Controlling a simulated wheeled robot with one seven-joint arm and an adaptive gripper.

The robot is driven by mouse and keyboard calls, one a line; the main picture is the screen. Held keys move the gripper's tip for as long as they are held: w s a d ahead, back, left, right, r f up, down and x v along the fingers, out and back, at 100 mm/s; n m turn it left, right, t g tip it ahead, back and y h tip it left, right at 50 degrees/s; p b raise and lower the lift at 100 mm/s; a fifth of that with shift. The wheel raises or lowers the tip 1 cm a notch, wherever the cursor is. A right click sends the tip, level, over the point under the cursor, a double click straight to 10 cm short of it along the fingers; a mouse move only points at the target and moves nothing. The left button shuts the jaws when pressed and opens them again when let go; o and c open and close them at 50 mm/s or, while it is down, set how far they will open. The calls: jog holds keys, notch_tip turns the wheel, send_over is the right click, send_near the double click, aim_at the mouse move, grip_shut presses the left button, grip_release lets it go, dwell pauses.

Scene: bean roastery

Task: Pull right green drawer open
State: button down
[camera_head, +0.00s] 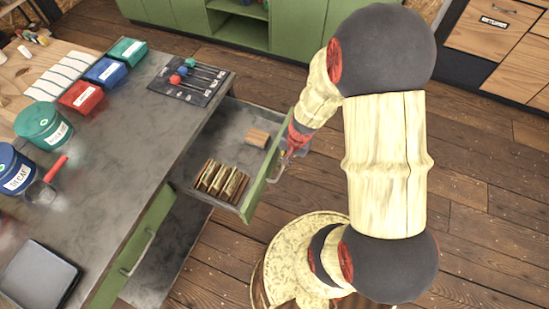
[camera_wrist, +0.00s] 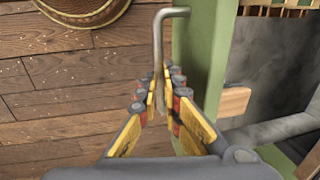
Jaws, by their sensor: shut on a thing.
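The right green drawer (camera_head: 262,185) stands open, pulled out from under the grey worktop. Its grey inside shows in the head view. My gripper (camera_head: 284,158) is at its front, on the outer side, partly hidden by my arm. In the wrist view, the yellow-padded fingers of my gripper (camera_wrist: 164,103) are closed around the lower part of the metal handle (camera_wrist: 158,42). The green drawer front (camera_wrist: 202,60) is right beside the fingers. A wooden block (camera_head: 257,137) and a row of several brown pieces (camera_head: 222,180) lie in the drawer.
Another green front with a handle (camera_head: 137,255) is at the lower left. The grey worktop (camera_head: 125,135) holds tins, small coloured boxes and a dark tray (camera_head: 38,275). A round patterned object (camera_head: 285,262) stands on the floor nearby. Wooden floor (camera_head: 480,190) is clear at right.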

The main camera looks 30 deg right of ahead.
jog(key=shift+s+d+f, duration=0.1)
jog(key=shift+s+d, duration=0.2)
jog(key=shift+s, duration=0.25)
jog(key=c, duration=1.9)
grip_release()
jog(key=shift+w, duration=0.1)
jog(key=r, duration=0.4)
jog(key=s+d+r, duration=0.1)
jog(key=r, duration=0.6)
jog(key=shift+s+d+r, duration=0.2)
jog(key=shift+s+r, duration=0.2)
